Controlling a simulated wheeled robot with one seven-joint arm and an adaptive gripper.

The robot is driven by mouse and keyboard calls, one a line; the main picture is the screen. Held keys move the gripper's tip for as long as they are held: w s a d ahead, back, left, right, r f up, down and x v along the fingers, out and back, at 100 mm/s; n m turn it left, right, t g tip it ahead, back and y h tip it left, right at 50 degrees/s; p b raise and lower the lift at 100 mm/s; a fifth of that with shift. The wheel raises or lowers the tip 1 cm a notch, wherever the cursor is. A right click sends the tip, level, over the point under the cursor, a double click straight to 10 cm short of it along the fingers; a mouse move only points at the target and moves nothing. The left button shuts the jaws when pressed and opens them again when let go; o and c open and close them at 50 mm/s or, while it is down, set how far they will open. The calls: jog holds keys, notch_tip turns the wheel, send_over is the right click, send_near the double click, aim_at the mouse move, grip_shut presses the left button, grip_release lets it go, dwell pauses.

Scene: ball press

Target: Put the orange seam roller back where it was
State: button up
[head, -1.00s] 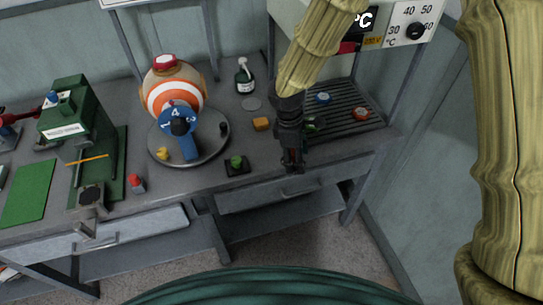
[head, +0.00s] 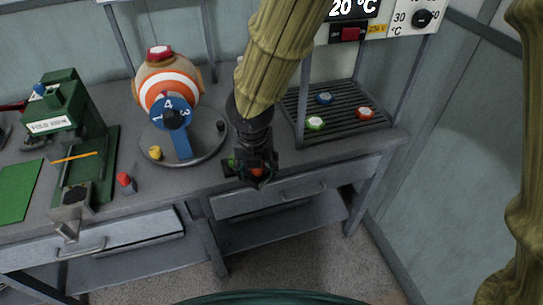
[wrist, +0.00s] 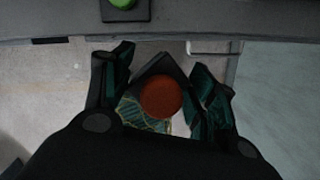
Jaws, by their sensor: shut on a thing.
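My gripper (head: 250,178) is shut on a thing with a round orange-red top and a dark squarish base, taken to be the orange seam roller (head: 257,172). In the wrist view the orange-red top of the roller (wrist: 160,98) sits between both fingers (wrist: 163,95). Floor shows beyond it, so it is held out past the bench's front edge. A green knob on a black square base (wrist: 125,5) is on the bench near that edge; in the head view my gripper mostly covers it.
The bench (head: 100,215) carries a green press (head: 62,125), a red-capped piece (head: 125,183) and a round grey turntable (head: 205,150) with an orange-and-white striped ball (head: 168,85). A slatted rack (head: 345,112) at right holds blue, green and orange-red discs. Open drawers (head: 290,195) lie below.

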jog(key=shift+s+a+f+n, duration=0.1)
jog(key=shift+s+a+n, duration=0.1)
jog(key=shift+n, duration=0.5)
jog(key=shift+w, duration=0.25)
jog(key=w+d, duration=0.1)
jog(key=w, duration=0.4)
jog(key=w+d+f+p, duration=0.1)
jog(key=w, duration=0.4)
jog(key=w+d+p, duration=0.1)
jog(key=w, duration=0.4)
jog(key=shift+d+f, duration=0.2)
jog(key=shift+d, duration=0.15)
jog(key=shift+s+x, duration=0.2)
jog(key=shift+x, duration=0.65)
jog(key=shift+s+x, duration=0.15)
jog(key=shift+x, duration=0.7)
jog(key=shift+f, duration=0.15)
jog(key=o, duration=1.2)
jog(key=shift+f, duration=0.1)
jog(key=v, duration=1.2)
jog(key=shift+d, duration=0.1)
